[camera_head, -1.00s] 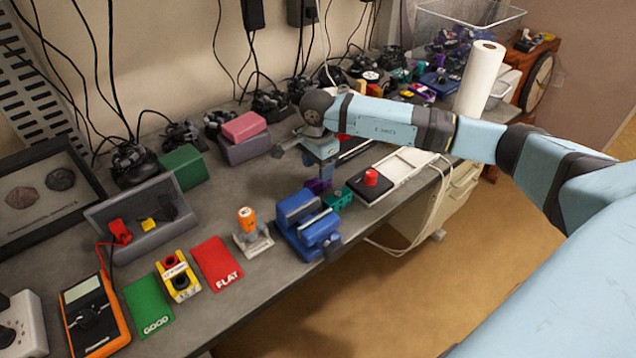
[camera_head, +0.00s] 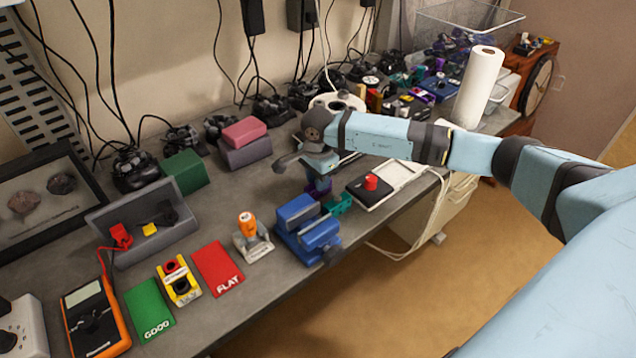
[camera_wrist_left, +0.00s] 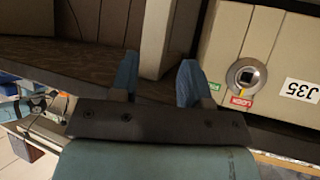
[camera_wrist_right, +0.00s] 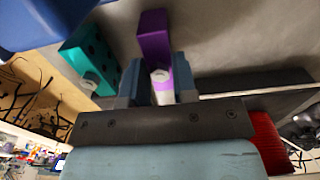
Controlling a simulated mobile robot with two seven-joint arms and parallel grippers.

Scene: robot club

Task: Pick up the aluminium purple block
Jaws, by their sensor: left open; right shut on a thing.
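The purple block (camera_wrist_right: 153,38) is a narrow, smooth bar in the right wrist view. It stands between the two blue fingers of my right gripper (camera_wrist_right: 160,88), which is shut on it. A pale round-headed part shows in front of the block, between the fingers. In the head view my right gripper (camera_head: 319,188) points down at the bench just behind the blue vise, and the block is mostly hidden there. My left gripper (camera_wrist_left: 157,80) is open and empty in the left wrist view, away from the bench top.
The blue vise (camera_head: 308,230) and a teal perforated block (camera_head: 338,204) stand close to my right gripper. A black plate with a red knob (camera_head: 371,182) lies to the right.

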